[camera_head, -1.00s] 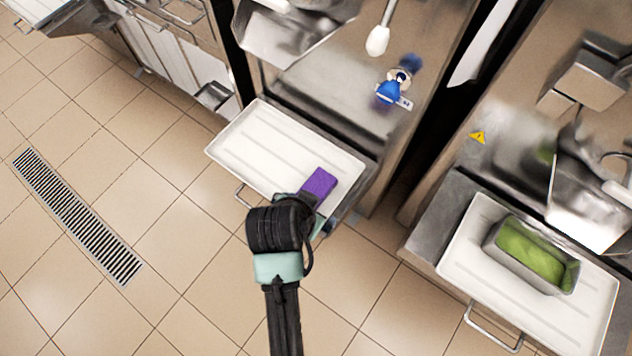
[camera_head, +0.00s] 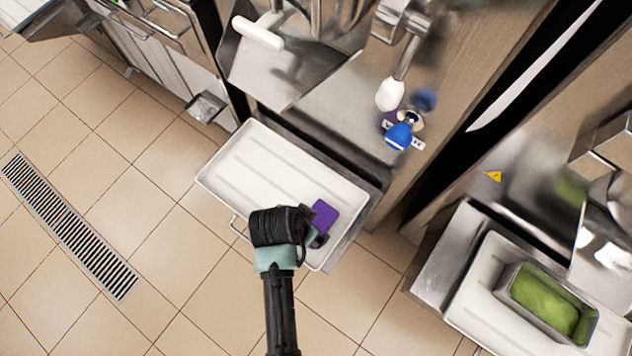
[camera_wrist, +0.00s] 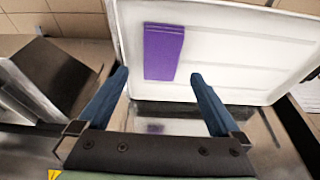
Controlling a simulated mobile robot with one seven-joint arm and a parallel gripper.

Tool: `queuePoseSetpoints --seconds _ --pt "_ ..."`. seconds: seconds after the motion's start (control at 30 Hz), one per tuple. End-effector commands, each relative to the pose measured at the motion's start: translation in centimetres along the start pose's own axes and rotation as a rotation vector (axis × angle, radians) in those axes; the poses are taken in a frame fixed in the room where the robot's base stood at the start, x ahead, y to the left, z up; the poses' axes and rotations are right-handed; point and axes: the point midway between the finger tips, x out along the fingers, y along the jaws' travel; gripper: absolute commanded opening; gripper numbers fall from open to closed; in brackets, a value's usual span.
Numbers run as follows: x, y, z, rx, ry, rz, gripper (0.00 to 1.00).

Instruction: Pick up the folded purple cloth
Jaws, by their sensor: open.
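The folded purple cloth (camera_head: 324,214) lies on the white tray (camera_head: 262,165), near the tray's right end in the head view. In the wrist view the cloth (camera_wrist: 163,51) is a purple rectangle on the white tray (camera_wrist: 240,60), beyond my fingertips and between their lines, closer to the left finger. My gripper (camera_wrist: 158,78) is open, with nothing between its two blue fingers. In the head view my gripper (camera_head: 316,237) is at the cloth's near edge, mostly hidden by my wrist; I cannot tell there whether it touches the cloth.
To the right, another white tray (camera_head: 475,300) holds a metal pan of green stuff (camera_head: 545,300). Tiled floor with a drain grate (camera_head: 68,230) lies open at left.

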Motion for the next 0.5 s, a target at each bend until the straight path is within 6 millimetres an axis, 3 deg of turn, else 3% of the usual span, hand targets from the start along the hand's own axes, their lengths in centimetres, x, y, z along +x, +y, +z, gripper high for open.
queuePoseSetpoints --seconds 0.1,0.37,0.5 --pt "2.2 0.0 0.0 0.001 0.0 0.001 1.0" --pt "4.0 0.0 -0.1 0.001 0.0 0.0 1.0" --pt "5.8 -0.1 -0.3 0.002 0.0 0.001 1.0"
